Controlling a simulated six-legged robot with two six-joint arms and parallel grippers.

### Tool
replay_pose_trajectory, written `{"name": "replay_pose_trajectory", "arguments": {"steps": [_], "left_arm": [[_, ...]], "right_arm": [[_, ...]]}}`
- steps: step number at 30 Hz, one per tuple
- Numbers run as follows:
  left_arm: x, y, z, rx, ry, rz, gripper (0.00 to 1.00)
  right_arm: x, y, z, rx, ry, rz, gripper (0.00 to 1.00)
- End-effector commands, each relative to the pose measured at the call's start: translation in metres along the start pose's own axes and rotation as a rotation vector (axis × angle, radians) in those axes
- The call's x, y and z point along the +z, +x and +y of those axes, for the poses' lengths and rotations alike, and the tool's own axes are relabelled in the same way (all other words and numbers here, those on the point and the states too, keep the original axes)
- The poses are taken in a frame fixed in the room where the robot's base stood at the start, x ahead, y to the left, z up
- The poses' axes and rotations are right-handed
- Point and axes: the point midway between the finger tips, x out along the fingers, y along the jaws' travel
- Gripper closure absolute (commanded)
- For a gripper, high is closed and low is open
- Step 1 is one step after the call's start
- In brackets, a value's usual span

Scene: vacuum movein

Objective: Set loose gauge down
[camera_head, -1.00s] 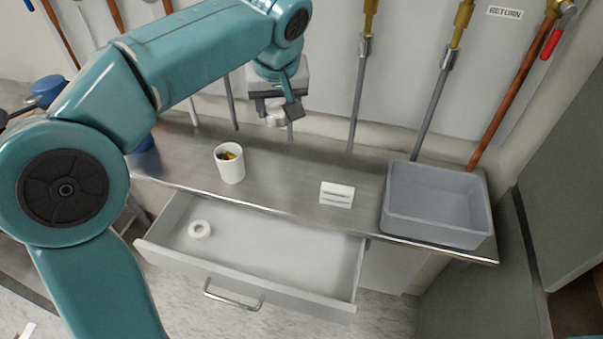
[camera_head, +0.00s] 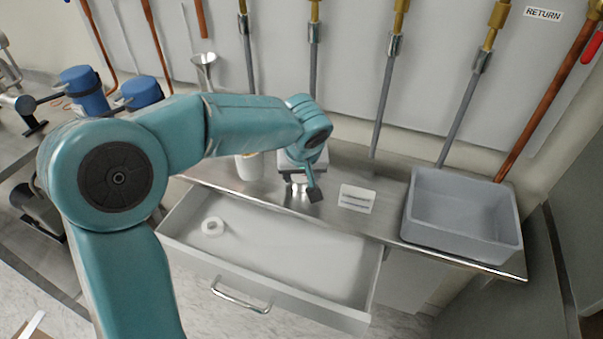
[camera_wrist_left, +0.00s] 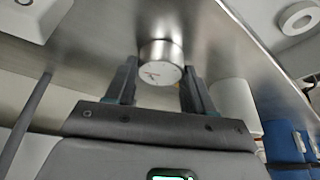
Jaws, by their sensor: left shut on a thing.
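The loose gauge (camera_wrist_left: 160,63) is a short round metal body with a white dial, seen in the left wrist view. My left gripper (camera_wrist_left: 158,80) is shut on it, with a dark finger on each side. In the head view my left gripper (camera_head: 300,188) is low over the steel counter (camera_head: 262,190), between a white cup and a small white stand. My right gripper is not in view.
The white cup (camera_head: 248,167) is left of the gripper, partly behind my arm. The white slotted stand (camera_head: 357,198) and a grey bin (camera_head: 462,218) are to the right. An open drawer (camera_head: 290,255) below holds a white ring (camera_head: 212,226). Pipes rise behind the counter.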

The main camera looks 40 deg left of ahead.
Motion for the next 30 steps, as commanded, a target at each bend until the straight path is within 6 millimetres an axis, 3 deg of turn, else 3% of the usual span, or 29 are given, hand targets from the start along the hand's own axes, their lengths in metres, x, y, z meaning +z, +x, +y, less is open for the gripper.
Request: {"name": "replay_pose_trajectory", "arguments": {"steps": [8,9,11,12,23,30], "left_arm": [[0.001,0.003,0.0,0.001,0.0,0.001,0.8],[0.001,0.003,0.0,0.001,0.0,0.001,0.44],[0.001,0.002,0.0,0.001,0.0,0.001,0.24],[0.001,0.002,0.0,0.0,0.0,0.001,0.21],[-0.001,-0.006,0.0,0.001,0.0,0.002,0.21],[-0.002,-0.057,0.001,0.005,0.001,0.005,0.21]], "right_arm": [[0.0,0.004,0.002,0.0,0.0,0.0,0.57],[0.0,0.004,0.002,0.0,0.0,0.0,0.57],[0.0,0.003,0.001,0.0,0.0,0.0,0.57],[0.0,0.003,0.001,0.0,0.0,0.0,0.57],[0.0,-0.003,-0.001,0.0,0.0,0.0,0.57],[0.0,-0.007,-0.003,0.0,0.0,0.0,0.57]]}}
